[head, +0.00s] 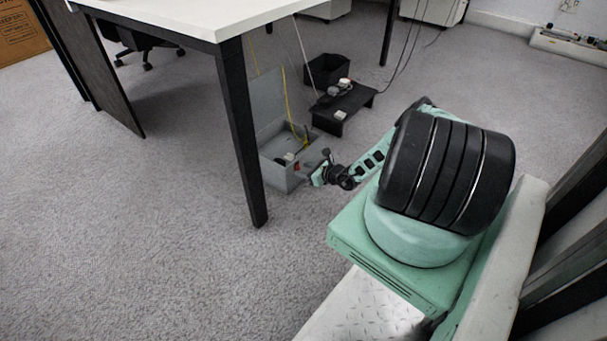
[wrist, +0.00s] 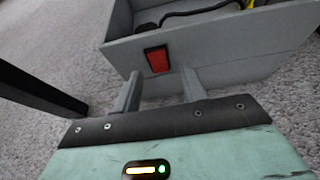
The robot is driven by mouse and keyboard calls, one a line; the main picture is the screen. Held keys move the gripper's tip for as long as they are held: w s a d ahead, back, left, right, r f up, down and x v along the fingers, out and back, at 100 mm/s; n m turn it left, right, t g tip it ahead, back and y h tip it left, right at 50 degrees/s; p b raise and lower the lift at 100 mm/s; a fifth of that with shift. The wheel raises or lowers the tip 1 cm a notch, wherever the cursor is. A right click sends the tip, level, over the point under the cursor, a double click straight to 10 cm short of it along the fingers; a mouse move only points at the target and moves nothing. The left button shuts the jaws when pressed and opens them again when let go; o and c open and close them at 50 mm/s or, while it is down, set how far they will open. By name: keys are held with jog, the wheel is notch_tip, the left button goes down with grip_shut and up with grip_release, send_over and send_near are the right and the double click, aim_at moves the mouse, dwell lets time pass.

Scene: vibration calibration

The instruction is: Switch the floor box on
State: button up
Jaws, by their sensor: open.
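The grey floor box (head: 277,176) stands on the carpet beside the table leg, its lid raised. In the wrist view, its near wall (wrist: 220,49) carries a red rocker switch (wrist: 157,60) in a dark frame. I cannot tell from its face whether it is on or off. My gripper (wrist: 160,80) is open and empty, its two grey fingers apart and pointing at that wall. The switch shows between and just past the fingertips; contact cannot be told. In the head view, my gripper (head: 318,173) is at the box's right side.
The white table (head: 190,14) stands over the box area, with a dark leg (head: 241,130) close left of the box. A yellow cable (head: 290,110) runs into the box. A black low stand (head: 345,106) and a black bin (head: 328,69) stand behind. Carpet in front is clear.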

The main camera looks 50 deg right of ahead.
jog(key=shift+w+f, duration=0.25)
jog(key=shift+w, duration=0.3)
grip_shut()
jog(key=t+b, duration=0.1)
jog(key=b, duration=0.1)
jog(key=f+t+b, duration=0.1)
jog(key=t+b, duration=0.1)
jog(key=shift+r, duration=0.1)
